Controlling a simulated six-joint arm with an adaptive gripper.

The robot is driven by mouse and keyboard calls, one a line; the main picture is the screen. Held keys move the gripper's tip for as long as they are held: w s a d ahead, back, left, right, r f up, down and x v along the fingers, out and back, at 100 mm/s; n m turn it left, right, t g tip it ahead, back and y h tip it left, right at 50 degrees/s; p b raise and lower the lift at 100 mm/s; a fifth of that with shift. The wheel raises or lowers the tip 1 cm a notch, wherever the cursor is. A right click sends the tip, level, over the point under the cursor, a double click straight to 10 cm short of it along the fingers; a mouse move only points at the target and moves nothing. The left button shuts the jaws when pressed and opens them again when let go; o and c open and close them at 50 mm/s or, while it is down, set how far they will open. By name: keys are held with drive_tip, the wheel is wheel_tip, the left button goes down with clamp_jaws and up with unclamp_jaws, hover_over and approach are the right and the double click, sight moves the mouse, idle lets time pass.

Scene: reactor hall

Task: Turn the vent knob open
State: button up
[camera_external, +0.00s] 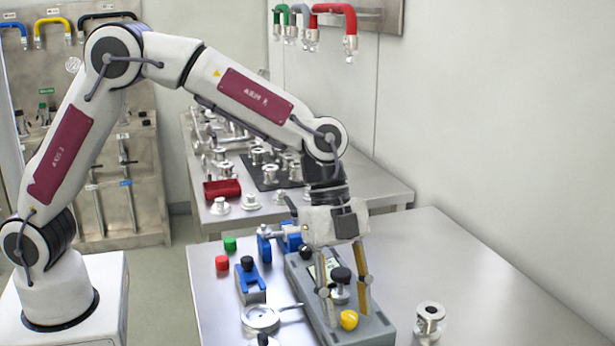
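A grey control box (377,328) lies on the front table. It carries a black-topped knob on a metal stem (341,275), a yellow knob (348,320) near its front end and a small black knob (305,253) at its back. No label shows which one is the vent knob. My gripper (347,312) points down over the box. Its fingers are apart, one on each side of the black-topped knob in this view, with the tips near the yellow knob. I cannot tell whether they touch either knob. Part of a small display shows behind the left finger.
Left of the box are a blue valve (290,238), a black-knobbed blue block (248,280), red (222,263) and green (230,243) pieces and a round metal flange (261,317). A metal fitting (430,318) stands to the right. The table's back right is clear.

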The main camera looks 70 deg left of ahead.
drive_tip(key=shift+n, duration=0.3)
drive_tip(key=shift+s+d+n+t+y, duration=0.15)
drive_tip(key=shift+n+t, duration=0.4)
drive_tip(key=shift+n, duration=0.7)
drive_tip(key=shift+s+a+n+t+y, duration=0.1)
drive_tip(key=shift+n+t+y, duration=0.3)
drive_tip(key=shift+n, duration=0.85)
drive_tip(key=shift+d+n+t, duration=0.1)
drive_tip(key=shift+n+t, duration=0.15)
drive_tip(key=shift+n, duration=0.45)
drive_tip(key=shift+s+d+n+t+y, duration=0.15)
drive_tip(key=shift+n+t+y, duration=0.35)
drive_tip(key=shift+n, duration=1.15)
drive_tip(key=shift+s+d+n+t+y, duration=0.1)
drive_tip(key=shift+n+t+y, duration=0.4)
drive_tip(key=shift+n, duration=1.15)
drive_tip(key=d+v, duration=0.1)
drive_tip(key=v, duration=0.7)
drive_tip(key=s+a+r+g, duration=0.1)
drive_tip(key=s+a+r, duration=0.1)
drive_tip(key=s+a, duration=1.6)
drive_tip(key=shift+a+g+y, duration=0.4)
drive_tip(key=shift+a+y, duration=0.05)
drive_tip(key=shift+a, duration=0.4)
drive_tip(key=shift+s, duration=0.15)
